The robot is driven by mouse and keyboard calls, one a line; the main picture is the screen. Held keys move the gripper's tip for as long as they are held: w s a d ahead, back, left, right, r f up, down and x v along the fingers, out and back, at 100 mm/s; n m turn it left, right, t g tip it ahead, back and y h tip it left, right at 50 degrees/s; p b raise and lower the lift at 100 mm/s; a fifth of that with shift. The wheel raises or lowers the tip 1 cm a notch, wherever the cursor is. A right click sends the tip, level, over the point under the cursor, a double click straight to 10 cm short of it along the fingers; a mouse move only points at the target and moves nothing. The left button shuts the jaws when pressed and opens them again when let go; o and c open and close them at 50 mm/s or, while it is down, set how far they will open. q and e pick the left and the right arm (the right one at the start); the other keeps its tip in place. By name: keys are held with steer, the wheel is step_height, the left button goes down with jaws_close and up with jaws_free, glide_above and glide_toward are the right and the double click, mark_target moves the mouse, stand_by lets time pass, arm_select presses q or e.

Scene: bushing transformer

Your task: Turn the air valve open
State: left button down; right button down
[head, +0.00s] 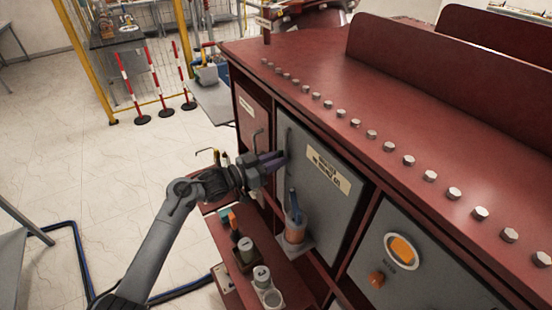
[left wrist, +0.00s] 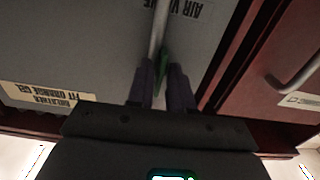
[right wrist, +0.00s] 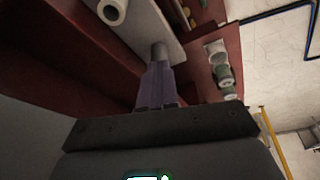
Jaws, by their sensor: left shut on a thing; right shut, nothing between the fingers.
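The label reading AIR V..., its end cut off (left wrist: 192,8), is upside down at the top of the left wrist view, on the grey door (left wrist: 75,45). I cannot make out the air valve with certainty. My left gripper (head: 283,156) is at the upper left of this door in the head view. In the left wrist view its fingers (left wrist: 165,80) close around the lower end of a thin grey vertical bar (left wrist: 158,32). A small green piece (left wrist: 163,68) shows between them; what it is part of is unclear. My right gripper (right wrist: 155,82) is shut and empty.
An orange-filled cylinder with a blue upright part (head: 295,228) stands on a bracket at the door's lower edge. A red shelf (head: 285,270) below bears several small jars. Left of the door is a red panel with a handle (head: 258,135).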

stand_by(0.4)
arm_select(q)
steer(key=c, duration=1.3)
jaws_free()
steer(key=shift+a, duration=0.1)
steer(key=shift+b+v, duration=0.85)
steer(key=shift+v, duration=4.55)
steer(key=shift+s, duration=0.1)
